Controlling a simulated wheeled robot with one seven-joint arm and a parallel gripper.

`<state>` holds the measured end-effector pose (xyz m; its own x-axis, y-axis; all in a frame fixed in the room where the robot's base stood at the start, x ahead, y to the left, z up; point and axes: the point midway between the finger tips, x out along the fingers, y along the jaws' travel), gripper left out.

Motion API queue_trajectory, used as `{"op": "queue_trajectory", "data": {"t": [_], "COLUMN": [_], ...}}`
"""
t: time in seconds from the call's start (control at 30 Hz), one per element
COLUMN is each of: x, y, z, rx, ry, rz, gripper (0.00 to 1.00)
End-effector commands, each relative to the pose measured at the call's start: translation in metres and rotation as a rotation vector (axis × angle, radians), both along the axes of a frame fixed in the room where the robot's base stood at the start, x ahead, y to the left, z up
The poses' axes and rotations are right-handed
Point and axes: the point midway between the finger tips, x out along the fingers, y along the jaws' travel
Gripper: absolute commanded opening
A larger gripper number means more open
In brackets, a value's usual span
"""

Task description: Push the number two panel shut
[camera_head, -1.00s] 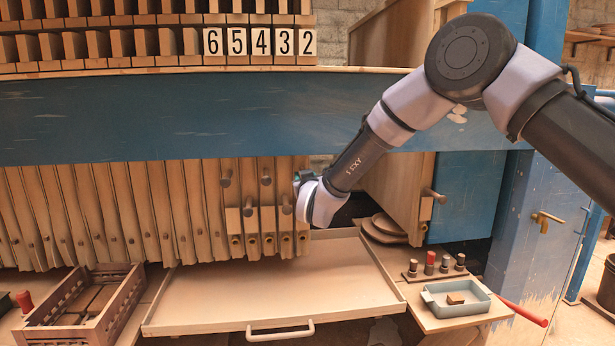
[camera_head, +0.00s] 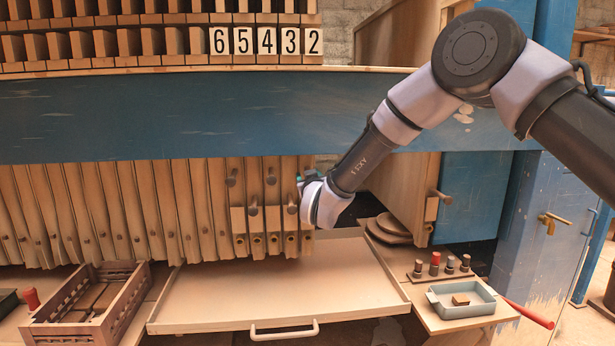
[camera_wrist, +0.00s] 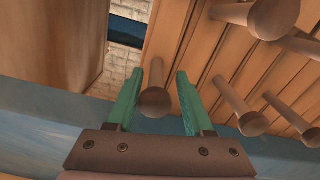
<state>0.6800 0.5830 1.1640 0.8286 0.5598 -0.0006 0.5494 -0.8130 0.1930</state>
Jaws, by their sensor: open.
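The number 2 label (camera_head: 313,41) is the rightmost of the number cards on the upper rack. The number two panel (camera_head: 307,163) is the rightmost of the wooden panels hanging below the blue beam; my gripper hides most of it. My gripper (camera_head: 301,178) is at that panel's front. In the wrist view my gripper (camera_wrist: 160,85) is open, with a green finger on each side of a round wooden peg (camera_wrist: 155,101). I cannot tell whether the fingers touch the peg.
Neighbouring panels with pegs (camera_head: 253,209) hang close on the left. A thick wooden end plate (camera_head: 405,190) with a handle stands to the right. A tray with a white handle (camera_head: 285,333) lies below. A wooden crate (camera_head: 128,325) and a blue-grey dish (camera_head: 488,308) flank it.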

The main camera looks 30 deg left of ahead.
Motion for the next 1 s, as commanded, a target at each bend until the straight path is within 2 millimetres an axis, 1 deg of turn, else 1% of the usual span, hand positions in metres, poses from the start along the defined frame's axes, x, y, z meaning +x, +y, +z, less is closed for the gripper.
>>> {"op": "queue_trajectory", "data": {"t": [0.3,0.5,0.7,1.0], "x": [-0.052,-0.076,-0.084,-0.084], "y": [-0.033,-0.050,-0.056,-0.056], "z": [0.000,0.000,0.000,0.000], "rx": [-0.003,-0.003,-0.002,-0.001], "ry": [-0.001,-0.001,-0.002,-0.002], "rz": [0.004,0.003,0.002,0.002], "gripper": [0.52,0.52,0.52,0.52]}}
